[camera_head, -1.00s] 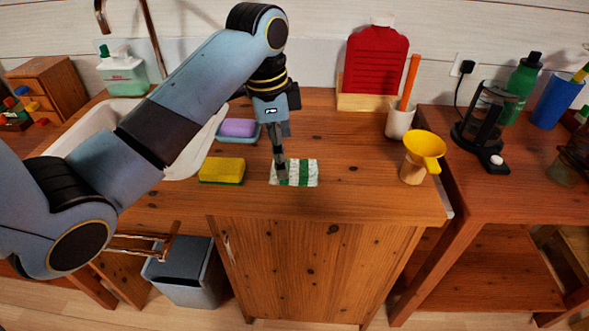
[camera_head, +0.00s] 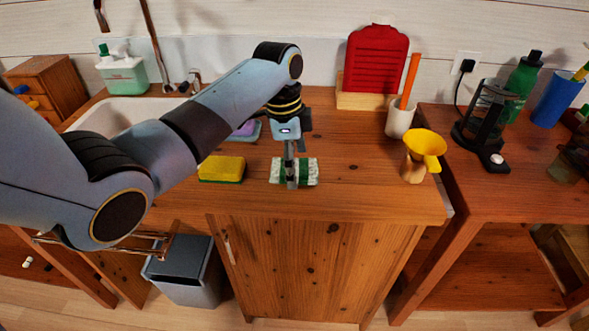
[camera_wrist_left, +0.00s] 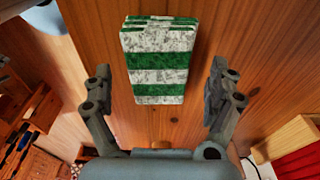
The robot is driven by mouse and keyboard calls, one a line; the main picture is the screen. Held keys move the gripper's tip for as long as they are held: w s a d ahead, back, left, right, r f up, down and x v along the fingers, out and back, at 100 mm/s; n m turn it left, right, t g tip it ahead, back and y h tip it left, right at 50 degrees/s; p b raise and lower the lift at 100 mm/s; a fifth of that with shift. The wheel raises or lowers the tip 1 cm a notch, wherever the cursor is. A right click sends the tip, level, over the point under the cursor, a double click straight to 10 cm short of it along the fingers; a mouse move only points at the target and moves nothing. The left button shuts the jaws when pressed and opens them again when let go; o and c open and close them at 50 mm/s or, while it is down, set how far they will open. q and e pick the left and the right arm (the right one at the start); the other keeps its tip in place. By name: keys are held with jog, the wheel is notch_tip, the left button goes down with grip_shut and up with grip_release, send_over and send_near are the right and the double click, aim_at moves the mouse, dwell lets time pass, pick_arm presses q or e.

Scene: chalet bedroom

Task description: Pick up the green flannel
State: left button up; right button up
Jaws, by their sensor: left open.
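The green flannel (camera_head: 308,172) is a folded cloth with green and whitish stripes, lying on the wooden counter right of the yellow sponge. In the head view my left gripper (camera_head: 291,180) points down over the flannel and hides part of its left half. In the left wrist view the flannel (camera_wrist_left: 158,62) lies ahead of and between the two spread fingers of my left gripper (camera_wrist_left: 158,95). The gripper is open and holds nothing. Whether a fingertip touches the cloth cannot be told. My right gripper is not in view.
A yellow sponge (camera_head: 222,169) lies left of the flannel, with a purple soap in a dish (camera_head: 246,130) behind. A yellow funnel (camera_head: 425,146) on a wooden holder, a white cup (camera_head: 400,118) and a red hot-water bottle (camera_head: 376,62) stand to the right. Counter between flannel and funnel is clear.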

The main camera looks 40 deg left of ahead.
pick_arm(q)
jog(key=shift+f, duration=0.15)
jog(key=shift+c, duration=0.2)
jog(key=c, duration=1.1)
